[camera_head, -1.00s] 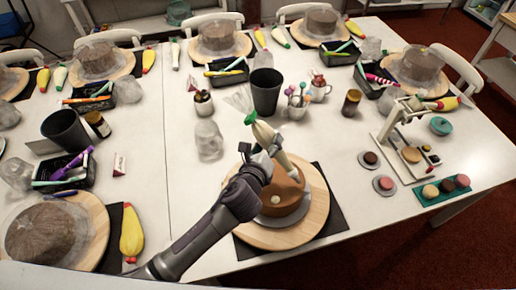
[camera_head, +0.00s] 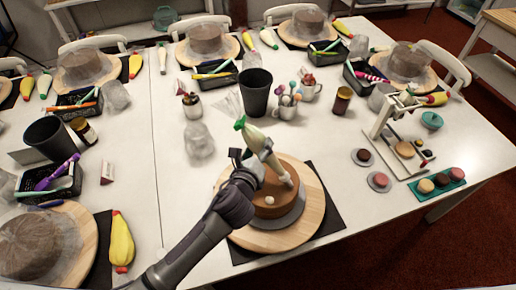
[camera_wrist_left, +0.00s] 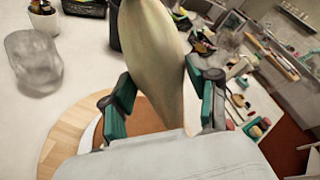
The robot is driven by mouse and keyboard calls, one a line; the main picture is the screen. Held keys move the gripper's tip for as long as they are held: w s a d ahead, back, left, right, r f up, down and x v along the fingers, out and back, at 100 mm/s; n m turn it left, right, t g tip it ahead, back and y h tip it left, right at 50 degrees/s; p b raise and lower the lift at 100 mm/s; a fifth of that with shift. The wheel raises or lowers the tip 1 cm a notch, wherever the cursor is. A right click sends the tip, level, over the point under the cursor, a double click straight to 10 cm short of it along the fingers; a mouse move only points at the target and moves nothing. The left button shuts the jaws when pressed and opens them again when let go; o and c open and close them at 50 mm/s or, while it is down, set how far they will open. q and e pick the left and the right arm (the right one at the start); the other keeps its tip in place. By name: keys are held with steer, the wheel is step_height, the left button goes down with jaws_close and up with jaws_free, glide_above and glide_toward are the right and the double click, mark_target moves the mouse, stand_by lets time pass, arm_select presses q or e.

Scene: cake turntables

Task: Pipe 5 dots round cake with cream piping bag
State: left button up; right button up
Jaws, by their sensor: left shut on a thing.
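The brown round cake (camera_head: 268,187) sits on a grey board on a round wooden turntable (camera_head: 312,214). One white cream dot (camera_head: 270,200) shows on its near left part. My left gripper (camera_head: 255,166) is shut on the cream piping bag (camera_head: 259,141), which has a green top end. The bag leans, its pale nozzle end pointing down at the right part of the cake top; I cannot tell whether it touches. In the left wrist view the bag (camera_wrist_left: 152,55) stands between the teal finger pads (camera_wrist_left: 160,100), and its tip is hidden. My right gripper is out of view.
A dark cup (camera_head: 256,95), a cup of coloured sticks (camera_head: 287,104) and a clear bag (camera_head: 199,142) stand behind the cake. A small stand (camera_head: 396,128) and coloured discs are at the right. Covered cakes line the table's far side.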

mark_target(259, 138)
arm_select(q)
steer(key=shift+r+p, duration=0.45)
steer(key=shift+p, duration=0.15)
stand_by(1.2)
steer(key=o, duration=0.4)
steer(key=shift+o, duration=0.2)
step_height(259, 138, up, 3)
steer(key=p, duration=0.3)
steer(key=shift+p, duration=0.35)
steer(key=shift+w, duration=0.1)
steer(key=shift+w+a+f+b, duration=0.4)
steer(key=shift+w+f+b, duration=0.25)
steer(key=shift+w+b, duration=0.55)
steer(key=shift+w+a+f+b, duration=0.4)
steer(key=shift+w+f+b, duration=0.4)
steer(key=shift+w, duration=0.6)
steer(key=shift+w+a+f+b, duration=0.4)
steer(key=shift+w+f+b, duration=0.1)
steer(key=shift+w+b, duration=0.8)
